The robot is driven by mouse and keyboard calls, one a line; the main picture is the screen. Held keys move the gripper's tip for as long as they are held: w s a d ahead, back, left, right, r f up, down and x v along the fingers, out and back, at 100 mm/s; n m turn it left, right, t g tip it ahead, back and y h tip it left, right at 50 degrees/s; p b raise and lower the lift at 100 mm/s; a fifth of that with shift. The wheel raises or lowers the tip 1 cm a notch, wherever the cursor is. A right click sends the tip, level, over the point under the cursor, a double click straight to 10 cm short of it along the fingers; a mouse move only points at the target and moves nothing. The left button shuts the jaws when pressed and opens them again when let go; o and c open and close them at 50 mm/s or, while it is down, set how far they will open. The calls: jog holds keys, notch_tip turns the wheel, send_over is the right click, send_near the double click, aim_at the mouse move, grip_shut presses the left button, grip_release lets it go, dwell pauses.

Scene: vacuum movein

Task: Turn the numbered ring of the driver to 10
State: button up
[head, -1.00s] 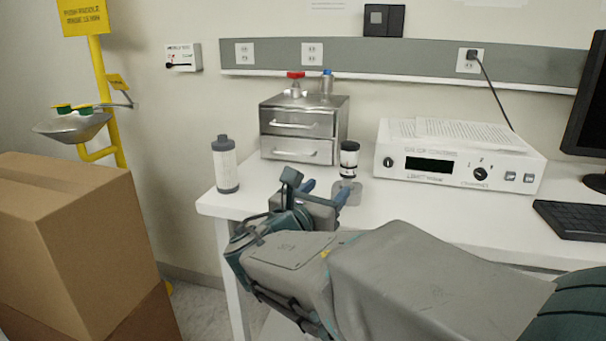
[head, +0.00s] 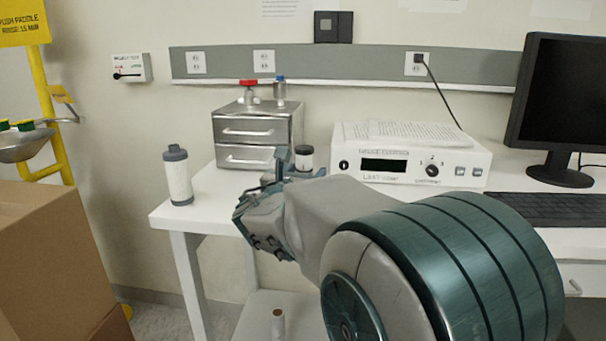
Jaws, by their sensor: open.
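A small upright cylinder with a dark top and a white band (head: 304,153) stands on the white table, right of the metal drawer cabinet. It looks like the driver with its ring, but the numbers are too small to read. Its lower part is hidden behind my gripper. My gripper (head: 298,170) is open, in front of the driver and close to it in the picture. Whether the fingers touch the driver, I cannot tell. My arm reaches in from the lower right and hides part of the table.
A white bottle with a grey cap (head: 177,176) stands at the table's left end. The metal drawer cabinet (head: 254,132) and a white instrument box (head: 456,158) stand behind. A monitor (head: 565,95) and keyboard (head: 540,208) are at right. A cardboard box (head: 45,255) is at lower left.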

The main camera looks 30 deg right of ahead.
jog(key=c, duration=1)
jog(key=shift+o, duration=0.2)
